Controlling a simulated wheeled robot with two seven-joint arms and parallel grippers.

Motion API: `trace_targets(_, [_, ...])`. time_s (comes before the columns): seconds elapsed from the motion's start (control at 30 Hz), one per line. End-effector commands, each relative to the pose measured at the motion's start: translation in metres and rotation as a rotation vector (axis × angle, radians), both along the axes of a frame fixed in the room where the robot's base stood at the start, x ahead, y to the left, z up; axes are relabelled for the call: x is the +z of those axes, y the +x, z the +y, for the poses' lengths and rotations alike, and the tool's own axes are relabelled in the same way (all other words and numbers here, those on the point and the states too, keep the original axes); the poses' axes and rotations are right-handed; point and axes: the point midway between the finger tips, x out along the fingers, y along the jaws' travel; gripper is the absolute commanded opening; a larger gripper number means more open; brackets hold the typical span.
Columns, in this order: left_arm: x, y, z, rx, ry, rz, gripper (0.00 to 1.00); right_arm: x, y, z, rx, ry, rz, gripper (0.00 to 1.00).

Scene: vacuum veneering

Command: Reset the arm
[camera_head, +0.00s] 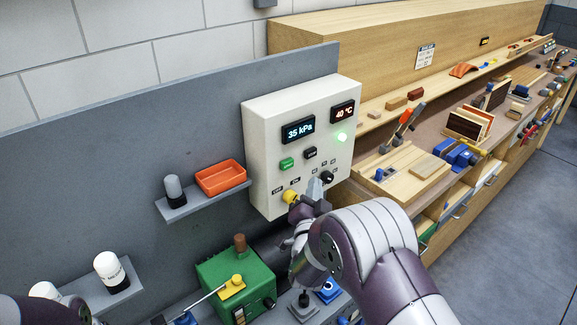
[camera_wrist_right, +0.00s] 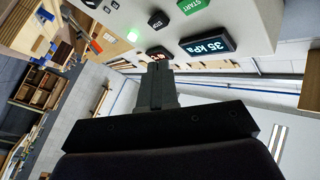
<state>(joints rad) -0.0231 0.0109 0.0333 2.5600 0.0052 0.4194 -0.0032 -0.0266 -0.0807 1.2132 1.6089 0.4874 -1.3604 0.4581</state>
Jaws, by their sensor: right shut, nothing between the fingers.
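My right arm comes in from the lower right in the head view. Its gripper (camera_head: 316,188) is shut and empty, in front of the lower part of the white control box (camera_head: 262,130). The fingertips show between a yellow knob (camera_head: 290,196) and a black knob (camera_head: 328,177); I cannot tell whether they touch the box. In the right wrist view the closed fingers (camera_wrist_right: 157,75) point up towards the box, near its displays. My left gripper is not in view; only a bit of my left arm shows at the lower left.
The box shows 35 kPa (camera_head: 299,129) and 40 °C (camera_head: 343,112), with a lit green lamp (camera_head: 341,137). A green machine (camera_head: 215,273) stands below. An orange tray (camera_head: 221,178) sits on a shelf to the left. A tool-filled wooden bench (camera_head: 400,165) lies right.

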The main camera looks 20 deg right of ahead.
Motion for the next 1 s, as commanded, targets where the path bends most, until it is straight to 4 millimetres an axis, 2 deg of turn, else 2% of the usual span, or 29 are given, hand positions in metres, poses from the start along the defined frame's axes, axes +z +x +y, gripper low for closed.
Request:
trace_targets(0.27, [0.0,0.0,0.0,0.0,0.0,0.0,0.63,-0.003,0.001,0.0,0.001,-0.008,0.019,0.0])
trace_targets(0.33, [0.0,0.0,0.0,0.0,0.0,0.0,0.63,-0.023,0.004,0.005,0.026,-0.006,0.123,0.0])
trace_targets(0.43, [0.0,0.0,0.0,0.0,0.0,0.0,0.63,-0.081,-0.006,0.027,0.145,-0.007,0.46,0.0])
trace_targets(0.47, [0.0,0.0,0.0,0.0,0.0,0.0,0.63,-0.097,-0.014,0.038,0.203,-0.011,0.589,0.0])
trace_targets(0.53, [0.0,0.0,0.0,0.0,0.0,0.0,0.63,-0.125,-0.049,0.063,0.36,-0.037,0.9,0.0])
trace_targets(0.57, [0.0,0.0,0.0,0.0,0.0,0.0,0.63,-0.133,-0.07,0.073,0.431,-0.053,1.031,0.0])
trace_targets(0.6, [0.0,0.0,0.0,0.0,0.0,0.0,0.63,-0.137,-0.102,0.083,0.522,-0.077,1.194,0.0])
trace_targets(0.67, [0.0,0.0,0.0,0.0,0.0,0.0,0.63,-0.135,-0.153,0.091,0.649,-0.12,1.416,0.0])
trace_targets(0.7, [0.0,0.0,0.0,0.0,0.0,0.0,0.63,-0.129,-0.185,0.092,0.717,-0.146,1.538,0.0])
trace_targets(0.8, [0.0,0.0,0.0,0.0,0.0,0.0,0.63,-0.111,-0.233,0.089,0.806,-0.198,1.703,0.0])
trace_targets(0.87, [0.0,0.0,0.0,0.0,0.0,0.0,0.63,-0.103,-0.241,0.087,0.813,-0.214,1.716,0.0])
trace_targets(1.0, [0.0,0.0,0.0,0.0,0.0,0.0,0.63,-0.091,-0.232,0.087,0.801,-0.233,1.67,0.0])
